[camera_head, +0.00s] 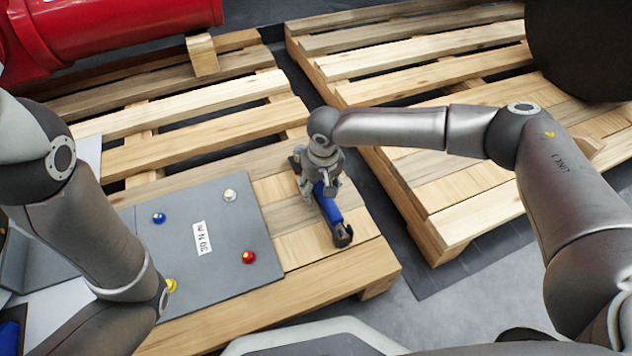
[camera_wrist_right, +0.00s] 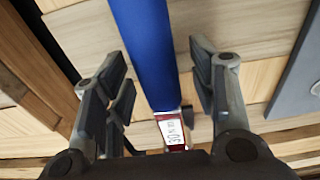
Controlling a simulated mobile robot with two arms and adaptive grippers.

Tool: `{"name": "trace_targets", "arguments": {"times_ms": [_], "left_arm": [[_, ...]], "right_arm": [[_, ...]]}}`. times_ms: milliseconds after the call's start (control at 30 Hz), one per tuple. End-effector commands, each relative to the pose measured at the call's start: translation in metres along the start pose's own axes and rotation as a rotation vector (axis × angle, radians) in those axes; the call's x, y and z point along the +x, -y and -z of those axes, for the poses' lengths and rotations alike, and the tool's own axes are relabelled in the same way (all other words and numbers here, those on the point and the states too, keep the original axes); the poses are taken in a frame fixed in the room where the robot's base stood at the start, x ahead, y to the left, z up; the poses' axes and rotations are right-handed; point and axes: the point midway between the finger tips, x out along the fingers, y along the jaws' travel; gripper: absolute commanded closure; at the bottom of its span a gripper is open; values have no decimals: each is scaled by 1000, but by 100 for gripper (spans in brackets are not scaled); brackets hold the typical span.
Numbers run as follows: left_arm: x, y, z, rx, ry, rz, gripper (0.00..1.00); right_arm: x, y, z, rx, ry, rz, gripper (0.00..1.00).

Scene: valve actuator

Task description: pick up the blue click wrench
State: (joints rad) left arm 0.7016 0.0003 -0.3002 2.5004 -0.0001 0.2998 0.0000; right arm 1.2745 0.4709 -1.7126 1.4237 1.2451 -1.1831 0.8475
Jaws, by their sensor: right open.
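The blue click wrench (camera_head: 328,206) lies on the near wooden pallet, right of a grey board, its dark head toward the front edge. My right gripper (camera_head: 320,188) is over its middle and hides part of it. In the right wrist view the wrench's blue handle (camera_wrist_right: 145,45) runs between the open fingers of the right gripper (camera_wrist_right: 160,95), with gaps on both sides. A white label reading 30 and a red band show on the wrench there. My left arm comes in from the left; its gripper is out of view.
The grey board (camera_head: 235,225) labelled 30 N m has coloured knobs, including blue (camera_head: 158,217), white (camera_head: 230,195) and red (camera_head: 249,257). A red cylinder (camera_head: 120,30) lies at the back left. A second pallet (camera_head: 455,215) stands to the right across a dark gap.

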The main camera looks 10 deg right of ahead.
Motion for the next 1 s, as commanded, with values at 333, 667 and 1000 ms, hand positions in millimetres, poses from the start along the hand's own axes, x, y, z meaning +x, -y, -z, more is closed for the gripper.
{"name": "trace_targets", "arguments": {"times_ms": [333, 667, 1000], "left_arm": [[0, 0, 0, 0, -1, 0, 60], [0, 0, 0, -1, -1, 0, 60], [7, 2, -3, -1, 0, 1, 60]], "right_arm": [[0, 0, 0, 0, 0, 0, 81], [-2, 0, 1, 0, -3, 1, 100], [-9, 0, 2, 0, -3, 1, 100]]}}
